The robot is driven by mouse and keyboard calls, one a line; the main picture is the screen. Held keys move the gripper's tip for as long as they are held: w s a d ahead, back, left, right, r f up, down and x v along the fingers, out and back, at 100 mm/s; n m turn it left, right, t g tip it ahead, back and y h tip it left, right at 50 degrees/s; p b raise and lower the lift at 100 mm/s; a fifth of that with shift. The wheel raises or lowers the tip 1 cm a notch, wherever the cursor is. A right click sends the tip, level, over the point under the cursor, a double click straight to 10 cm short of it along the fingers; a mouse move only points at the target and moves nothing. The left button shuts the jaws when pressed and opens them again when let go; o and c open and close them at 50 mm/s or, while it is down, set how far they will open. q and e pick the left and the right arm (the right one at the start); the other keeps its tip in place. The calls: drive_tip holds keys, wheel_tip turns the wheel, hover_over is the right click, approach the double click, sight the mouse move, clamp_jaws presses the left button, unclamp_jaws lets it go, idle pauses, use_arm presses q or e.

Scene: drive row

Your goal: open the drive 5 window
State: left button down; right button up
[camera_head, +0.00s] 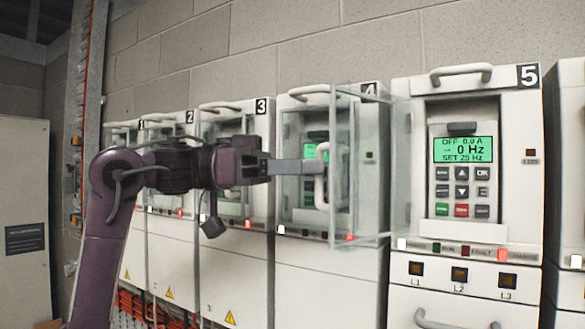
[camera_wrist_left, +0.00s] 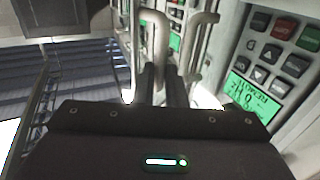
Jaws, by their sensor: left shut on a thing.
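The drive 5 cabinet (camera_head: 405,85) stands at the right in the head view. Its clear window (camera_head: 368,235) is swung out to the left, standing well away from the cabinet front. The keypad (camera_head: 461,190) and the lit green display (camera_head: 463,149) are uncovered. The window's pale handle (camera_head: 322,190) is at the pane's free edge, in front of drive 4. My left gripper (camera_head: 312,167) is shut on this handle. In the left wrist view the left gripper's dark fingers (camera_wrist_left: 165,85) are close together by pale handles. My right gripper is not in view.
Drive 4 (camera_head: 295,100), drive 3 (camera_head: 235,112) and other drives stand in a row to the left, behind my left arm. Another cabinet (camera_head: 572,170) stands at the right edge. A lower handle (camera_head: 455,322) sticks out below drive 5's lamps.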

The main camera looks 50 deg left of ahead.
use_arm(q)
drive_tip(key=shift+w+d+f, duration=0.1)
drive_tip(key=shift+d+f, duration=0.15)
drive_tip(key=c, duration=1.9)
unclamp_jaws()
drive_tip(key=o, duration=0.4)
drive_tip(key=shift+w+d, duration=0.25)
drive_tip(key=shift+w, duration=0.35)
drive_tip(key=shift+s+r, duration=0.15)
drive_tip(key=shift+s, duration=0.05)
drive_tip(key=shift+a, duration=0.15)
